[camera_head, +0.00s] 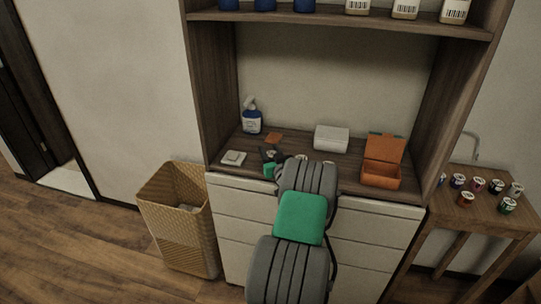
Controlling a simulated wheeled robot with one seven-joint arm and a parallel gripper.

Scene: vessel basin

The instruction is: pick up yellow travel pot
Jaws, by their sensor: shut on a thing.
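My gripper (271,155) is small and dark in the head view, low over the cabinet top, between the spray bottle and the white box. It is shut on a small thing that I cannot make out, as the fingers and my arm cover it. I see no clearly yellow pot. A small pale thing (302,157) shows just right of the gripper, partly behind my arm, and I cannot tell what it is.
On the cabinet top (227,146) stand a blue-and-white spray bottle (252,117), a flat orange thing (273,138), a white dish (233,158), a white box (331,138) and an open orange box (382,172). A shelf (340,22) hangs above. A wicker basket (183,235) and a side table (480,212) flank the cabinet.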

